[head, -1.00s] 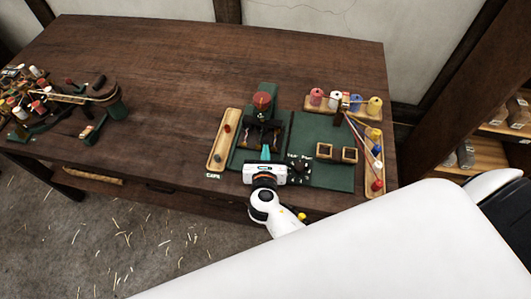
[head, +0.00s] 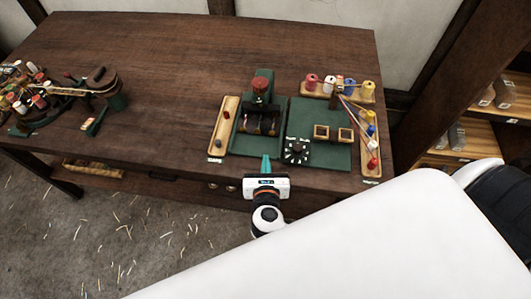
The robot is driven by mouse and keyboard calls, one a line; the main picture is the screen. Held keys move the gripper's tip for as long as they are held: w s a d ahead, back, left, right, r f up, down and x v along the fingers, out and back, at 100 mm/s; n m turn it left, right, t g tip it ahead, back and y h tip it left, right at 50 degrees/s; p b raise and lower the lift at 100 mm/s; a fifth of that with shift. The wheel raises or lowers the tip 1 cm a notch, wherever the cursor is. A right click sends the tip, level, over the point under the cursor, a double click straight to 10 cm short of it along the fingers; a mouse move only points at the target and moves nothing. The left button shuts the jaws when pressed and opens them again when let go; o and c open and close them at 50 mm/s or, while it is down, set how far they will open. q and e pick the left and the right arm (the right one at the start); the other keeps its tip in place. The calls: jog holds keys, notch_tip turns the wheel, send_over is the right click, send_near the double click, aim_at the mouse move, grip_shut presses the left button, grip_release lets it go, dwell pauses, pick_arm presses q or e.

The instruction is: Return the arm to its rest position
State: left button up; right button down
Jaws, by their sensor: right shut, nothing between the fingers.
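My right gripper (head: 265,166) shows in the head view, in front of the table's front edge. Its teal fingertips are together with nothing between them. It is apart from the green machine with a red knob (head: 259,88), which stands behind it on the wooden table (head: 170,75). The white wrist reaches up from behind my own white body, which hides the rest of the arm. My left gripper does not show.
A wooden caps tray (head: 224,125) lies left of the machine. A black dial (head: 297,150) and two small square wooden frames (head: 321,131) sit on a green board. Spools (head: 350,86) stand behind. A cluttered spool stand (head: 35,93) is at far left. The table's middle is clear.

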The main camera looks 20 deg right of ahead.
jog(key=s+d+m+g, duration=0.6)
jog(key=s+m, duration=0.3)
jog(key=m, duration=0.9)
jog(key=s+a+r+m+g+y, duration=0.35)
jog(key=s+m+y, duration=0.3)
jog(key=m, duration=0.45)
notch_tip(320, 180, down, 28)
jog(key=s+g, duration=0.1)
jog(key=s, duration=0.1)
jog(key=s+d+f+g, duration=0.1)
jog(key=s+d+f, duration=0.2)
jog(key=s+f, duration=1.1)
jog(key=shift+s+d+f, duration=0.15)
jog(key=shift+s+d, duration=0.05)
jog(key=shift+s, duration=0.75)
